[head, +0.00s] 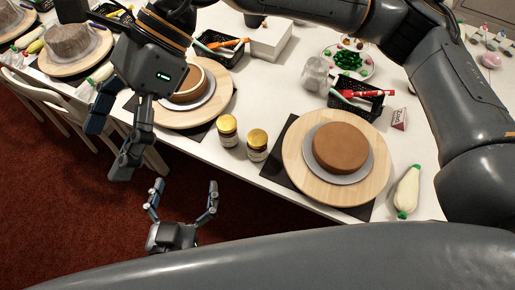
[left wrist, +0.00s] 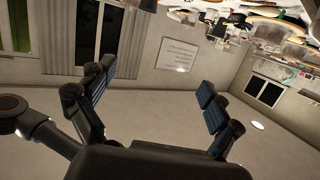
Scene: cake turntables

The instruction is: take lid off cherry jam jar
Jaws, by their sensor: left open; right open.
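Two small jars with gold lids stand near the table's front edge in the head view: a left jar (head: 228,139) and a right jar (head: 257,153). Both lids are on. The labels are too small to tell which jar is cherry. My left gripper (head: 185,187) is open and empty, low in front of the table, below and left of the jars. It also shows open in the left wrist view (left wrist: 148,82), with only the room beyond it. My right gripper (head: 107,147) is open and empty, left of the jars near the table's front edge.
A brown cake (head: 342,148) sits on a wooden turntable (head: 295,180) right of the jars. Another turntable (head: 218,113) stands behind and left of them. A black basket (head: 368,106), piping bag (head: 408,190) and white box (head: 271,40) are around. Chairs (head: 60,105) stand at left.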

